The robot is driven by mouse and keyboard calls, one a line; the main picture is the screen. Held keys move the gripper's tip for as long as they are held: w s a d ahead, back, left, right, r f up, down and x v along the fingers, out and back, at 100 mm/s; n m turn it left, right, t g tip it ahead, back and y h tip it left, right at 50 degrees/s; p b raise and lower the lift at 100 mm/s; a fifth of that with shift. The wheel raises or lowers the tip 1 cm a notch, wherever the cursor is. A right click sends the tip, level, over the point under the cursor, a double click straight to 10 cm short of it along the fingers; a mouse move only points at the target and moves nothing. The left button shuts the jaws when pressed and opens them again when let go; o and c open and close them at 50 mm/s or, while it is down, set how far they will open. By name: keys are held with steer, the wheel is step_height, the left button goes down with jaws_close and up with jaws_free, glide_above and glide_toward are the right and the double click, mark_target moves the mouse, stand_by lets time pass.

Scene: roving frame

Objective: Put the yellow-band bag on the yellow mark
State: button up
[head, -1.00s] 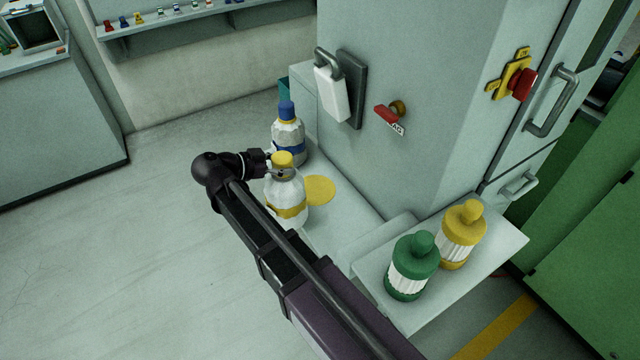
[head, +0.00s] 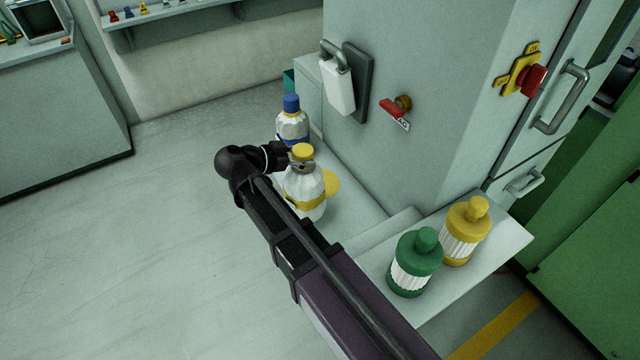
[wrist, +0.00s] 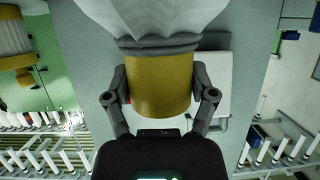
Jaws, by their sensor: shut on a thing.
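The yellow-band bag (head: 304,187) is white with a yellow cap and a yellow band. My gripper (head: 296,161) is shut on it at the neck, just under the cap. In the wrist view the yellow cap (wrist: 160,84) sits between the two fingers of my gripper (wrist: 160,98). The yellow mark (head: 332,183) is a flat disc on the pale ledge, partly hidden behind the bag. The bag looks upright. I cannot tell whether its base touches the ledge.
A blue-capped white bag (head: 292,128) stands just behind the held bag. A green bottle (head: 414,262) and a yellow bottle (head: 464,231) stand on a shelf (head: 505,240) at the right. The cabinet (head: 420,60) rises behind the ledge. Open floor (head: 120,250) lies at left.

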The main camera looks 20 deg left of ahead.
mark_target(317, 170)
steer(key=d, duration=0.4)
steer(key=shift+w+d+r, duration=0.1)
steer(key=shift+w, duration=0.05)
steer(key=w+a, duration=0.2)
steer(key=w, duration=0.5)
steer(key=w+a+f+b, duration=0.1)
steer(key=w+a, duration=0.2)
steer(key=w, duration=0.3)
steer(key=shift+w+f, duration=0.2)
steer(key=shift+w, duration=0.2)
steer(key=shift+w+a+f+b, duration=0.1)
steer(key=shift+w+f+b, duration=0.1)
steer(key=shift+f+b, duration=0.45)
steer(key=shift+w+a+f+b, duration=0.1)
steer(key=shift+w+f+b, duration=0.1)
steer(key=shift+f+b, duration=0.45)
steer(key=shift+w+f+b, duration=0.2)
steer(key=shift+f+b, duration=0.35)
steer(key=shift+b, duration=0.15)
steer(key=shift+f, duration=0.15)
